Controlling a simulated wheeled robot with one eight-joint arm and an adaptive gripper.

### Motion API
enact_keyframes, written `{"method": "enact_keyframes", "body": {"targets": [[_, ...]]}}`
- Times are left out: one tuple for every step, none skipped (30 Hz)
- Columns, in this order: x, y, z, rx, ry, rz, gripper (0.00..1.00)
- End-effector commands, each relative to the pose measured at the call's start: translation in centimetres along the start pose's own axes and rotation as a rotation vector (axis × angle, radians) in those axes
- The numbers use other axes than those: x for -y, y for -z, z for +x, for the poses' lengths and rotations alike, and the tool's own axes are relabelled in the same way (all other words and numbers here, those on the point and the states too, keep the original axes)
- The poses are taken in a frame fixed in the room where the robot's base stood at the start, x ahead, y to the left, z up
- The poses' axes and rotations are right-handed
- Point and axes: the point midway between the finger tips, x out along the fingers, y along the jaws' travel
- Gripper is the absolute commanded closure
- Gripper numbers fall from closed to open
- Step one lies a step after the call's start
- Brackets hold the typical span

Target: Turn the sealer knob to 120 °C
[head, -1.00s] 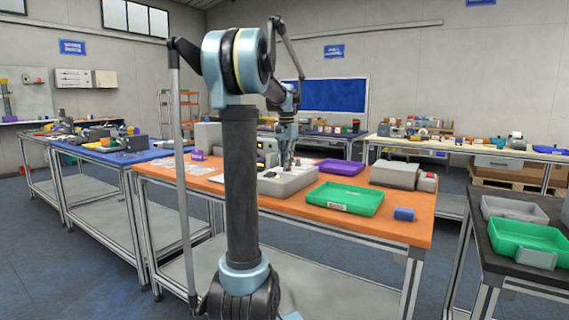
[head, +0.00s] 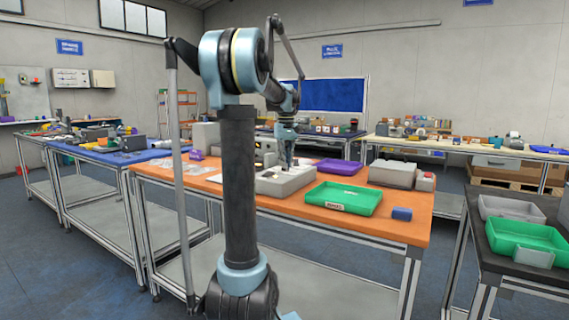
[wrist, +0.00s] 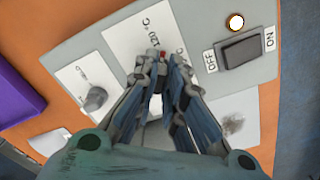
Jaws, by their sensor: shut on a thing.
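The sealer (head: 285,179) is a pale grey box on the orange table, and its top panel (wrist: 205,25) fills much of the wrist view. My gripper (wrist: 157,64) is over the panel, with its fingers closed together on the sealer knob, which they mostly hide. A small red mark (wrist: 153,53) shows at the fingertips, close to the "120 °C" print (wrist: 149,30). Part of a second "°C" print shows right of the fingers; its number is hidden. In the head view my gripper (head: 287,162) points down onto the sealer.
A second grey knob (wrist: 96,98) sits on a white plate to the left. A black OFF/ON switch (wrist: 242,48) and a lit lamp (wrist: 236,21) are at the right. A purple tray (head: 341,166), green tray (head: 345,198) and blue block (head: 402,214) are on the table (head: 400,231).

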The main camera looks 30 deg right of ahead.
Motion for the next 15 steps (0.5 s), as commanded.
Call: {"method": "enact_keyframes", "body": {"targets": [[0.10,0.19,0.06,-0.004,0.002,-0.038,1.00],[0.08,0.19,0.06,-0.004,0.002,-0.061,1.00],[0.05,0.19,0.06,-0.004,0.002,-0.090,1.00],[0.03,0.19,0.06,-0.004,0.002,-0.111,1.00],[0.01,0.18,0.06,-0.004,0.002,-0.132,1.00],[-0.01,0.18,0.07,-0.004,0.002,-0.157,1.00],[-0.02,0.18,0.07,-0.003,0.002,-0.174,1.00],[-0.04,0.18,0.07,-0.003,0.002,-0.191,1.00],[-0.06,0.18,0.07,-0.003,0.002,-0.211,1.00],[-0.07,0.17,0.07,-0.003,0.002,-0.225,1.00],[-0.09,0.17,0.07,-0.003,0.002,-0.237,1.00],[-0.10,0.17,0.08,-0.003,0.002,-0.253,1.00],[-0.11,0.17,0.08,-0.003,0.002,-0.263,1.00],[-0.12,0.17,0.08,-0.003,0.002,-0.272,1.00],[-0.14,0.16,0.08,-0.003,0.002,-0.283,1.00]]}}
